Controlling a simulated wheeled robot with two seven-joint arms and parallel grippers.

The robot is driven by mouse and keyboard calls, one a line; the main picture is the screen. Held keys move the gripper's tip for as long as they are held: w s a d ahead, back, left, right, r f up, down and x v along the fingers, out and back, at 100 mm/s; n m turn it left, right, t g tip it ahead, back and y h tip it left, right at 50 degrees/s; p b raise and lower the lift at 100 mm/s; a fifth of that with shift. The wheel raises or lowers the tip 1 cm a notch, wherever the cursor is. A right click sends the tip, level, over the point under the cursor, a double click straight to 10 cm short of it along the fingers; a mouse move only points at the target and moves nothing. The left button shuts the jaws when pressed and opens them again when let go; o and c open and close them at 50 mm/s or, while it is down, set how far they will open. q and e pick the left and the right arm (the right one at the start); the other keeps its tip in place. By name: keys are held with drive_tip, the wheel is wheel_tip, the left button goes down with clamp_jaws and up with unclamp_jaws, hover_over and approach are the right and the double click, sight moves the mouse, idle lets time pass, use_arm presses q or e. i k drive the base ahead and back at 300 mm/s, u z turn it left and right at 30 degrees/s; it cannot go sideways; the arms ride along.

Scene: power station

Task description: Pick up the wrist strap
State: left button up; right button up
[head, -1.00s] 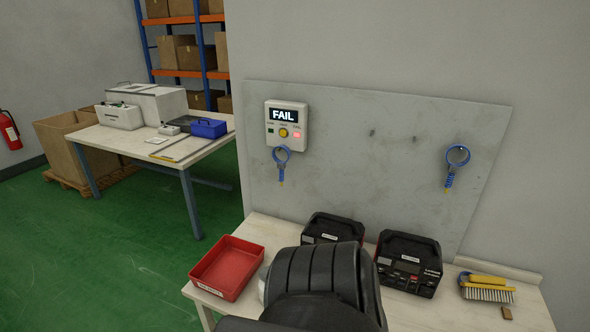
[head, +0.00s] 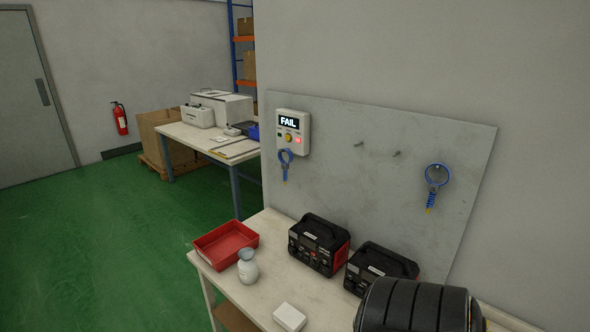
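Two blue wrist straps hang on the grey wall panel (head: 345,195) in the head view. One wrist strap (head: 285,165) hangs just below the tester box (head: 293,131), which reads FAIL and shows a red light. The other wrist strap (head: 436,178) hangs from the panel's right part, its loop up and a coiled blue cord with a yellow end below. Two bare pegs show between them. A black ribbed arm part of mine covers the bench's lower right. Neither gripper is in view.
A bench (head: 262,282) below the panel holds a red tray (head: 225,243), a white bottle (head: 247,266), a small white box (head: 290,317) and two black power units (head: 319,244) (head: 381,268). Another table (head: 203,137) stands behind at left. Green floor is open at left.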

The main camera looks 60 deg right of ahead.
sight(285, 165)
drive_tip(key=z, duration=0.9)
